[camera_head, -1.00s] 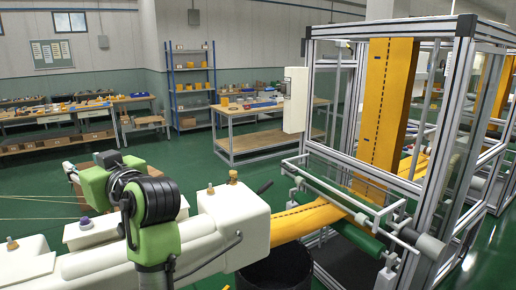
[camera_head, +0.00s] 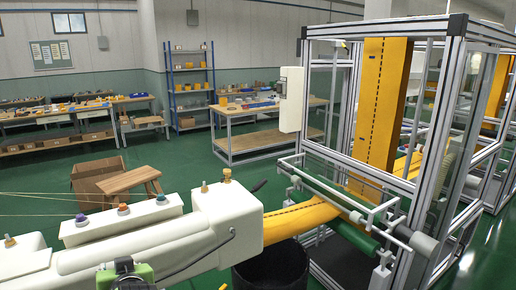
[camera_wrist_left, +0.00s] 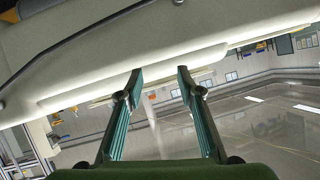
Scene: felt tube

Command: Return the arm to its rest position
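The yellow felt tube (camera_head: 300,219) comes out of the white machine arm (camera_head: 228,213) and runs right to the metal frame, where a wide yellow band (camera_head: 385,95) with a dashed line hangs. Part of my left arm, green and black, shows at the bottom edge of the head view; its gripper is out of that view. In the left wrist view my left gripper (camera_wrist_left: 158,80) has its two fingers apart with nothing between them. The white machine body (camera_wrist_left: 110,50) is close beyond the fingertips. My right gripper is in neither view.
The aluminium frame (camera_head: 447,130) with rollers stands at right. A black bin (camera_head: 275,270) is below the tube. A wooden stool (camera_head: 130,182) and a cardboard box (camera_head: 88,190) stand behind the machine. Workbenches and a blue shelf (camera_head: 190,85) are at the back. Green floor between them is clear.

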